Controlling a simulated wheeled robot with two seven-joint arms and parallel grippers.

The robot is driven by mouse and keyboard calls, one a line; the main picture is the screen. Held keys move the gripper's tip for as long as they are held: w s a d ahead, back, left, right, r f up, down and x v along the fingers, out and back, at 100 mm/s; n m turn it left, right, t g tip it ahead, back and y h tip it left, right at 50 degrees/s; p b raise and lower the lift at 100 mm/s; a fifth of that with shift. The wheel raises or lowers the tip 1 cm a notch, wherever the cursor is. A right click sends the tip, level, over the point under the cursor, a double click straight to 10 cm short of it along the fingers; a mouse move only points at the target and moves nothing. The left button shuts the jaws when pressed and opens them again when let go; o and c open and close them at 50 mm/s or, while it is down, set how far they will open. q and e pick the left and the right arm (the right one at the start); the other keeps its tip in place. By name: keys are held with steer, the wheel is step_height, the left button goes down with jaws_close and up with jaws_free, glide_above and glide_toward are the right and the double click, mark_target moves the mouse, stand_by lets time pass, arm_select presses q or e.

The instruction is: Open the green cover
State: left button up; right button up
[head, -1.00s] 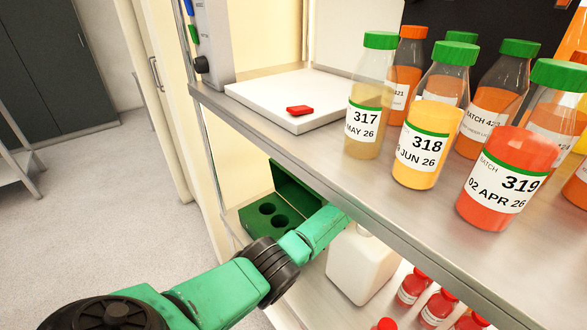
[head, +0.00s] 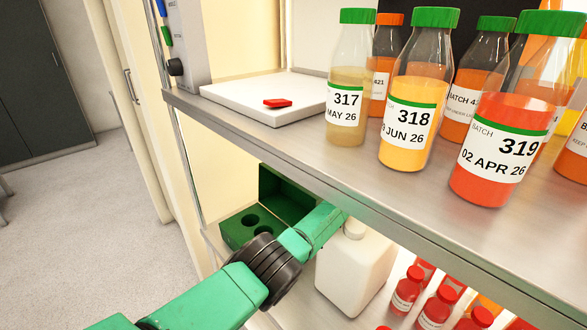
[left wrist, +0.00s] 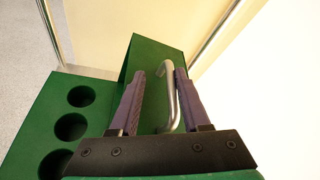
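A green box with round holes in its top (head: 238,230) stands on the lower shelf. The green cover (head: 285,195) rises beside the holes; it also shows in the left wrist view (left wrist: 148,58), with a bent metal handle (left wrist: 173,90). Several holes are uncovered. My left gripper (left wrist: 158,75) is open, with one finger on each side of the handle; the right finger is nearer to it. I cannot tell whether it touches. In the head view this gripper is hidden under the upper shelf. My right gripper is not in view.
The upper shelf (head: 290,150) lies over my left forearm. Bottles 317 (head: 347,100), 318 (head: 408,120) and 319 (head: 495,150) stand near its edge. A white jug (head: 352,270) and small red-capped bottles (head: 437,305) stand below, right of my arm.

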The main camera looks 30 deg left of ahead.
arm_select(q)
steer(key=shift+s+d+r, duration=0.15)
steer(key=shift+d+r, duration=0.05)
steer(key=shift+d, duration=0.2)
steer(key=v, duration=1.3)
steer(key=shift+s+d+p, duration=0.2)
steer(key=shift+p, duration=0.25)
